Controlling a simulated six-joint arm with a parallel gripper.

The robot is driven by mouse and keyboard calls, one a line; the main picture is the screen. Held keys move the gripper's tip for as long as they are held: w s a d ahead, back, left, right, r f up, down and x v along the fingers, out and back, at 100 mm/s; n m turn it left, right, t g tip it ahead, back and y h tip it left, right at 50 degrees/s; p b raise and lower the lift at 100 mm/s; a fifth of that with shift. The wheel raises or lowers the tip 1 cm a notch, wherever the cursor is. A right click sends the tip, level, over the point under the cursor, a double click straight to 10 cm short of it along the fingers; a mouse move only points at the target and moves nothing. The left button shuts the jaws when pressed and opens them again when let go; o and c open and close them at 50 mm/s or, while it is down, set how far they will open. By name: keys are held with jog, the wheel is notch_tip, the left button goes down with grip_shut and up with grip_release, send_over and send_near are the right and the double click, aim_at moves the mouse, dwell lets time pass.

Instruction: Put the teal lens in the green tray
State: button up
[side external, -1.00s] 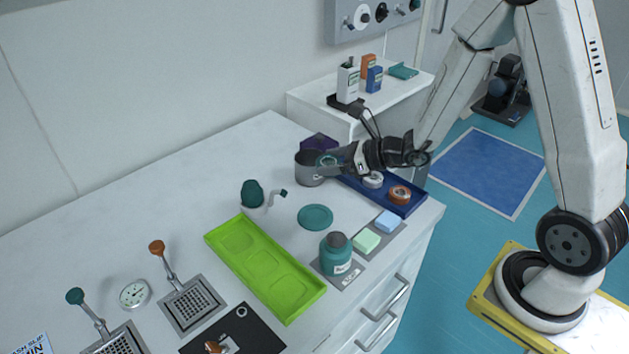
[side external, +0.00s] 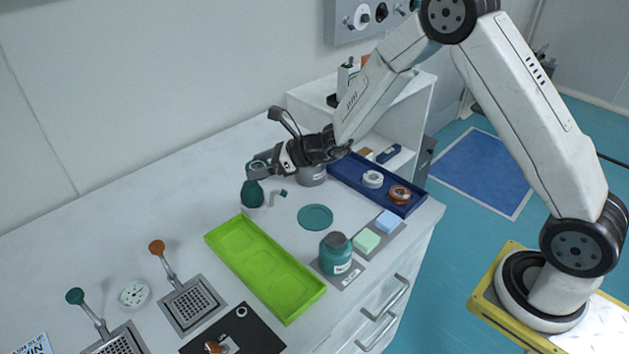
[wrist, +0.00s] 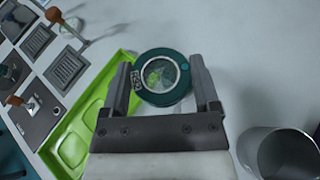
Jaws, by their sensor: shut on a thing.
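The teal lens (wrist: 160,76) is a round teal ring with clear glass, held between the two fingers of my gripper (wrist: 162,88) in the wrist view. The lens shows there only as a small teal patch. The green tray (side external: 232,224) lies flat on the white table, in front of and below the gripper, with shallow recesses and nothing in it. It also shows left of the gripper in the wrist view (wrist: 120,62).
A grey cup (side external: 313,176) stands to the right. A teal disc (side external: 315,217) and a teal jar (side external: 335,254) are right of the tray.

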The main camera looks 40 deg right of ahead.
jog(key=w+a+f+n+g+y, duration=0.1)
jog(key=w+a, duration=0.2)
jog(key=a, duration=0.4)
jog(key=w+a+f+n+g, duration=0.1)
jog(key=w+a, duration=0.3)
jog(key=a, duration=0.3)
jog(key=n+y, duration=0.1)
send_over(149, 257)
jog(key=shift+f+g, duration=0.3)
jog(key=shift+f, duration=0.15)
jog(key=shift+f, duration=0.15)
jog(key=shift+w+f, duration=0.1)
jog(key=shift+f, duration=2.65)
jog(key=shift+f, duration=0.15)
jog(key=shift+f, duration=1.95)
jog(key=shift+f, duration=0.1)
